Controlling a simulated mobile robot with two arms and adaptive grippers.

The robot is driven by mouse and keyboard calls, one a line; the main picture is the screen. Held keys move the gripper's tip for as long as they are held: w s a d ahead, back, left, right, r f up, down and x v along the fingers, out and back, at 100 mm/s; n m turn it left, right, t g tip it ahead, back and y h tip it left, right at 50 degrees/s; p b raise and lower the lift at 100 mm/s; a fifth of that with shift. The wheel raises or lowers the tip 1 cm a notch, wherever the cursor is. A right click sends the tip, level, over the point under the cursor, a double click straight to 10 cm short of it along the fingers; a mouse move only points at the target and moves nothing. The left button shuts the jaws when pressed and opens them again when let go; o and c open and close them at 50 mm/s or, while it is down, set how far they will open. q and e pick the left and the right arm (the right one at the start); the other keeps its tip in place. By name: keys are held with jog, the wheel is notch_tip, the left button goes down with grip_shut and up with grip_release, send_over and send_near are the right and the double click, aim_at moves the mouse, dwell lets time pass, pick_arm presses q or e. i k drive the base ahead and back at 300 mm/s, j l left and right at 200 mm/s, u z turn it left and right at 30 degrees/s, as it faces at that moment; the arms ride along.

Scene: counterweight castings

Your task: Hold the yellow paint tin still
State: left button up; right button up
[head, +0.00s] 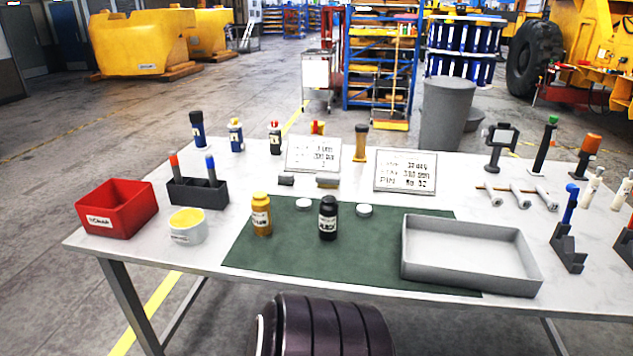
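A short white round tin (188,234) with a label and a yellow top stands upright on the table at the left, in front of the dark holder. A yellow bottle-shaped container (261,216) with a white label stands upright to its right, on the green mat. I cannot tell for certain which one is called the yellow paint tin; the short one looks more like a tin. A black bottle (328,218) stands on the mat, with a white lid on either side of it. Neither of my grippers is in view, and nothing touches the tin.
The green mat (290,258) lies mid-table, partly under a grey tray (470,283). A red box (118,222) is left of the tin; a dark holder (203,198) with two markers is behind it. Plates, bottles and tools line the back and right. The mat's front is clear.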

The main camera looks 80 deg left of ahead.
aim_at(260, 207)
jog(key=u, duration=3.1)
